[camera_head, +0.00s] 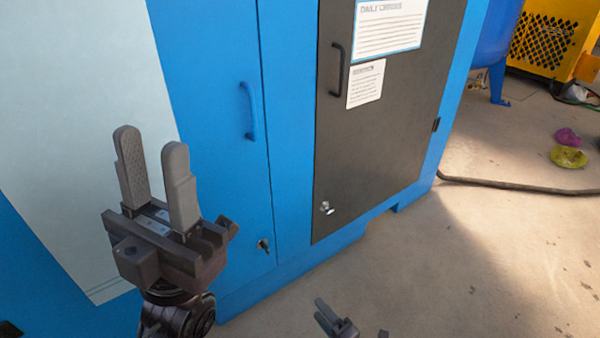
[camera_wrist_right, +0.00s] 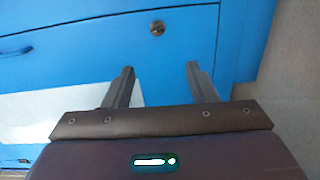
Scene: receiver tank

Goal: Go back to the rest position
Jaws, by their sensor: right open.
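My left gripper (camera_head: 151,139) stands upright at the left of the head view, in front of the blue cabinet. Its two grey fingers are apart with nothing between them. My right gripper (camera_head: 320,310) shows small at the bottom edge of the head view, over the floor, mostly cut off. In the right wrist view my right gripper (camera_wrist_right: 160,68) is open and empty, its fingers pointing at the blue cabinet front (camera_wrist_right: 180,40). Neither gripper visibly touches anything.
The blue cabinet (camera_head: 290,120) has a dark door (camera_head: 365,150) with a handle and posted sheets. Right of it are a blue tank (camera_head: 492,40), a yellow slotted housing (camera_head: 545,40), a dark hose (camera_head: 510,185), and purple (camera_head: 567,137) and yellow-green (camera_head: 568,157) items on otherwise open floor.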

